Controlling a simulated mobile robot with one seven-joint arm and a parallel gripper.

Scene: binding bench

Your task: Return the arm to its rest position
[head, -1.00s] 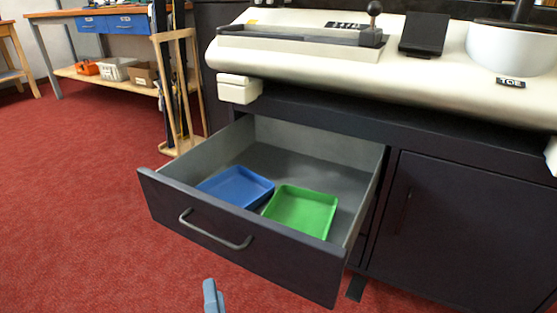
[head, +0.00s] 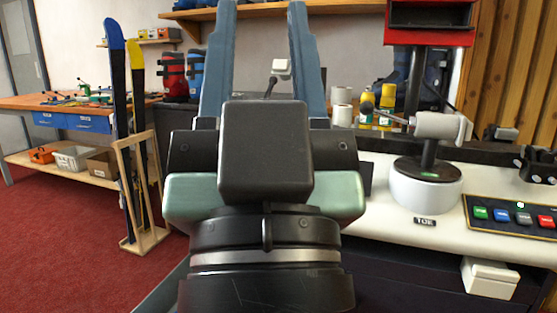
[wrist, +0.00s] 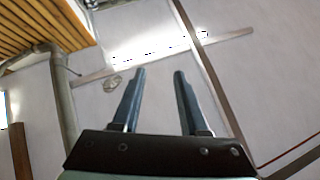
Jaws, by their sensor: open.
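My gripper (head: 262,55) stands raised in the middle of the head view, its two blue-grey fingers pointing up and wide apart. Nothing is between the fingers. In the wrist view my gripper (wrist: 158,85) is also open and empty, against the white ceiling and wall. My wrist and gripper body hide the middle of the bench and most of what lies behind.
The cream binding bench (head: 395,226) spans the right, with a toe unit (head: 427,185) and a panel of coloured buttons (head: 512,216). Skis stand in a wooden rack (head: 147,195) at left. A workbench (head: 22,102) is behind. Red floor (head: 75,250) is open at left.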

